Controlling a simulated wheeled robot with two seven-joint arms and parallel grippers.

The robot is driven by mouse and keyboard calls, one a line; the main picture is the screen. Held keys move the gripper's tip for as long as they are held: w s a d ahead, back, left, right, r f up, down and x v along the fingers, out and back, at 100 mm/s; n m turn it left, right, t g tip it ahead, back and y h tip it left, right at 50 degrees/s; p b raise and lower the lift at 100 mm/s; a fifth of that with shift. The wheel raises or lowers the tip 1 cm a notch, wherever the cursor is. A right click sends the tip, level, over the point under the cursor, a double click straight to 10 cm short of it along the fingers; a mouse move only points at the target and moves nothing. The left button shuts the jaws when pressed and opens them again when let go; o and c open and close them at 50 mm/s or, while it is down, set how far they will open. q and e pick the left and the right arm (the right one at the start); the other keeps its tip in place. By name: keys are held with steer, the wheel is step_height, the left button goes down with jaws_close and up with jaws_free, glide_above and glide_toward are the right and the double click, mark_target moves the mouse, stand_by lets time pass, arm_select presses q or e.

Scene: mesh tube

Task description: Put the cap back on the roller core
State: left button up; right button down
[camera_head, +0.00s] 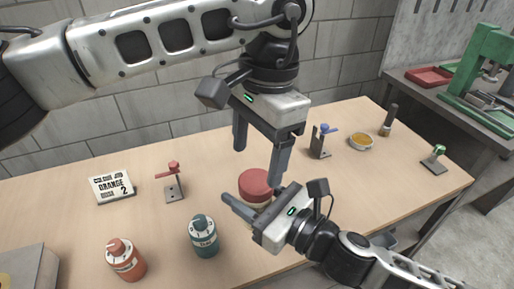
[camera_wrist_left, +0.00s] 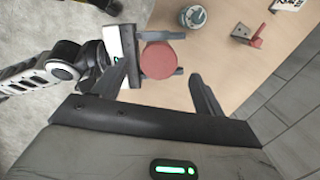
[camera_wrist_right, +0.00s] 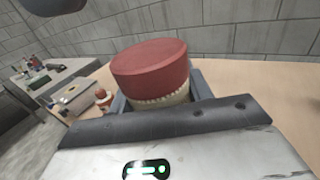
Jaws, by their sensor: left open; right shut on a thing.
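The round red cap (camera_head: 255,183) sits on top of the cream roller core (camera_wrist_right: 165,99), whose rim shows just under it in the right wrist view. I cannot tell whether the cap is fully seated. My right gripper (camera_head: 258,202) is shut on the roller core below the cap, near the table's front. My left gripper (camera_head: 258,162) is open and empty, pointing down above the cap. The left wrist view shows the cap (camera_wrist_left: 162,60) beyond and between its spread fingers, apparently without contact. Most of the core is hidden by the cap and right gripper.
A green press (camera_head: 485,75) is at right.

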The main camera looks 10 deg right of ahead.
arm_select(q)
steer(key=n, duration=0.6)
steer(key=shift+r, duration=0.25)
steer(key=n, duration=0.5)
steer(key=shift+r, duration=0.2)
steer(key=n, duration=0.5)
steer(key=shift+r, duration=0.15)
steer(key=n, duration=0.5)
steer(key=shift+r, duration=0.15)
steer(key=n, duration=0.5)
steer(key=shift+r+h, duration=0.2)
steer(key=shift+h, duration=0.1)
steer(key=n, duration=0.4)
steer(key=shift+r+n, duration=0.15)
steer(key=shift+n, duration=0.25)
steer(key=n, duration=0.5)
steer(key=shift+r+t, duration=0.2)
steer(key=shift+t, duration=0.1)
steer(key=n, duration=0.6)
steer(key=shift+r+h, duration=0.2)
steer(key=shift+h, duration=0.1)
steer(key=shift+f, duration=0.15)
